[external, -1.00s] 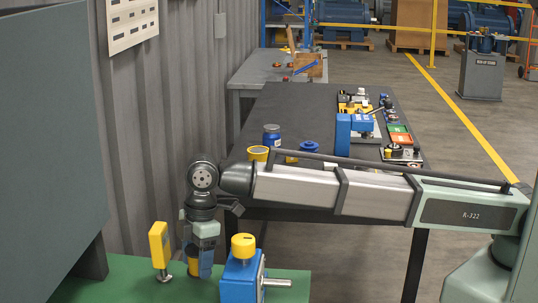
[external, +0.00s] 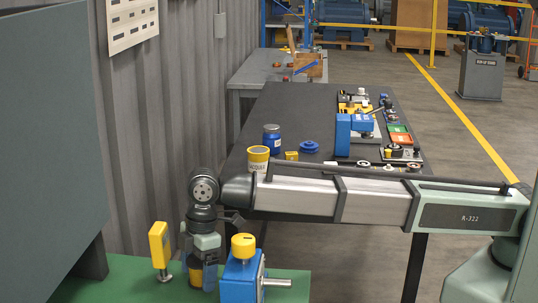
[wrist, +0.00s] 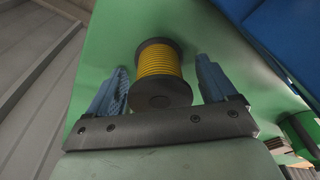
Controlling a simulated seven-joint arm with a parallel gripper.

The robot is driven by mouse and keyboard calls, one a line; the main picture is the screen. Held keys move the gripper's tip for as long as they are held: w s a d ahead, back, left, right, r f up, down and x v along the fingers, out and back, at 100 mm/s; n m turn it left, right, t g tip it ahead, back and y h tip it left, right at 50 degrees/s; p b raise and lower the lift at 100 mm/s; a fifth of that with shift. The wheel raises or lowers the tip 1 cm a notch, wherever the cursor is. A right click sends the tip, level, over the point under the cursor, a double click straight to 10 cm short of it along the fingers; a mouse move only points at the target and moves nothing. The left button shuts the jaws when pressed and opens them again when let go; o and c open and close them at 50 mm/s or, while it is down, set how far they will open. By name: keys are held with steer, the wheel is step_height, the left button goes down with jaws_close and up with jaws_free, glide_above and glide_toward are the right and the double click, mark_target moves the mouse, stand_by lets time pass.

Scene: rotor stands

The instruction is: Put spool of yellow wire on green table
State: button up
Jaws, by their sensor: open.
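The spool of yellow wire (wrist: 160,72), with dark end flanges, is between the two blue fingers of my gripper (wrist: 163,88) in the wrist view. The fingers are open, with a gap beside the spool on each side. The spool appears to stand on the green table (wrist: 112,45). In the external view my gripper (external: 204,272) points down over the green table (external: 125,272). The spool (external: 195,276) shows as a yellow patch partly hidden by a finger.
A blue block with a yellow knob (external: 240,275) stands close to the right of my gripper. A yellow paddle-shaped part on a metal foot (external: 160,246) stands to the left. A dark workbench (external: 285,108) with cans and tools lies behind my arm.

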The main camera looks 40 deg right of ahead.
steer(key=r, duration=0.4)
steer(key=d+r, duration=0.1)
steer(key=r, duration=0.7)
steer(key=shift+d, duration=0.4)
